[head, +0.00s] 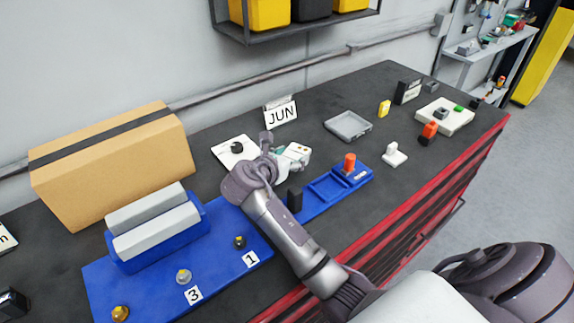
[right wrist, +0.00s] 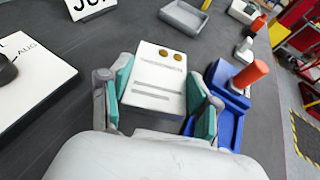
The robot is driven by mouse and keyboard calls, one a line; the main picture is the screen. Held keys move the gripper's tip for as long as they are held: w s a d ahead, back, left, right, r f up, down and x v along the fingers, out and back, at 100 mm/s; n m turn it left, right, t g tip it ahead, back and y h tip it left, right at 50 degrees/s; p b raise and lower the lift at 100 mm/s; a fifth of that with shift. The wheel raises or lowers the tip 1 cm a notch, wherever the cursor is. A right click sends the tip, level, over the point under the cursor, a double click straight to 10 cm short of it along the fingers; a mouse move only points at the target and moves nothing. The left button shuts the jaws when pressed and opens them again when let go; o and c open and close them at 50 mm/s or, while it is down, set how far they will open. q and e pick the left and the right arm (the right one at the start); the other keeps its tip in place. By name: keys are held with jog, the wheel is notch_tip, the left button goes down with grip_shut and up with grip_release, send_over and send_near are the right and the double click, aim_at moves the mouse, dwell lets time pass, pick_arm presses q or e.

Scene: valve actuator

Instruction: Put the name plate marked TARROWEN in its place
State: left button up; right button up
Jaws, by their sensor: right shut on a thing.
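My right gripper (head: 284,158) is shut on a white block (head: 297,150), above the dark bench between the dial plate and the blue board. In the right wrist view, the teal-padded fingers (right wrist: 162,88) stand on both sides of the block (right wrist: 158,70), whose face carries two brass dots and grey lines. I cannot read TARROWEN on anything. The blue board (head: 218,232) has rectangular frames (head: 326,188) and an orange knob (head: 349,163) at its right end; the knob also shows in the right wrist view (right wrist: 250,74). My left gripper is out of view.
A cardboard box (head: 110,165) fills the back left. A grey tray (head: 348,126), a yellow block (head: 384,108) and a white-based switch (head: 394,155) stand on the right.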

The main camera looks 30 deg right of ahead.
jog(key=shift+w+f, duration=0.6)
jog(key=shift+f, duration=0.2)
notch_tip(320, 180, down, 2)
jog(key=shift+f+p, duration=0.15)
jog(key=shift+p, duration=0.25)
jog(key=shift+f, duration=0.35)
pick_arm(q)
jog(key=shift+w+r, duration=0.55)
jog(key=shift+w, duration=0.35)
pick_arm(e)
jog(key=shift+f, duration=0.15)
jog(key=o, duration=1.2)
